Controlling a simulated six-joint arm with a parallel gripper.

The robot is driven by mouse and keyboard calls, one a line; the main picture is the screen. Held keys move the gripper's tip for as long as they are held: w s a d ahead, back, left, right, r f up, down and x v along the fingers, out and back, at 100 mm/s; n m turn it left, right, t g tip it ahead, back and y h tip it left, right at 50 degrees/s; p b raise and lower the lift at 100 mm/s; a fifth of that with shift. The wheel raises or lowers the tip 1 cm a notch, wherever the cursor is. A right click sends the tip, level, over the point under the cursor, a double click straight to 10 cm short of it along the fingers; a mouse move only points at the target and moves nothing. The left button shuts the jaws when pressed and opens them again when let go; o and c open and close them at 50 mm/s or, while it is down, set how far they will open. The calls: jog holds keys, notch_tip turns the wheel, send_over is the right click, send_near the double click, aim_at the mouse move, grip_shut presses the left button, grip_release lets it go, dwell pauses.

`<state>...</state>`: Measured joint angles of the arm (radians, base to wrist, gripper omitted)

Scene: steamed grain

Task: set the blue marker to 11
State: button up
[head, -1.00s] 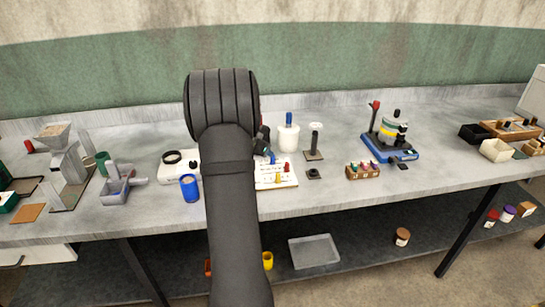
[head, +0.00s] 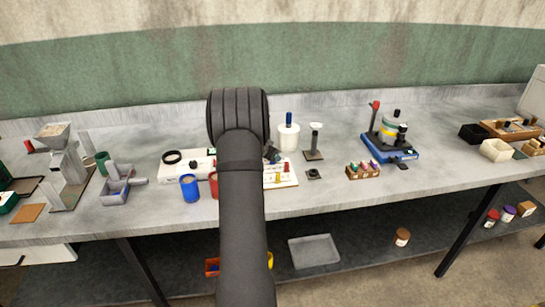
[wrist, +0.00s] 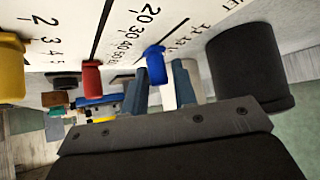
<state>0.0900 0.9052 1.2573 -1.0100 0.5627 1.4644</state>
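The white number board (head: 288,183) lies on the bench, partly hidden behind my arm in the head view. In the wrist view the board (wrist: 105,45) shows rows of printed numbers. The blue marker (wrist: 156,66) stands beside the row to the right of 20, 30, 40, at the gap between my fingertips. The number it points at is not readable. My gripper (wrist: 163,80) looks open around it, with no clear contact. The red marker (wrist: 92,79) and yellow marker (wrist: 11,66) stand on other rows. In the head view my arm hides the blue marker and most of my gripper.
A dark cylinder (wrist: 250,60) is close beside my gripper in the wrist view.

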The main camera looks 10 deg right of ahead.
grip_shut()
jog(key=shift+a, duration=2.5)
jog(key=shift+o, duration=2)
grip_release()
jog(key=r, duration=0.4)
jog(key=shift+s+d+r, duration=0.1)
jog(key=shift+d+r, duration=0.1)
jog(key=shift+r, duration=0.15)
jog(key=s+d+r, duration=0.6)
jog(key=s+d, duration=0.1)
jog(key=d, duration=0.1)
jog(key=shift+d+r, duration=0.15)
jog(key=shift+d, duration=0.2)
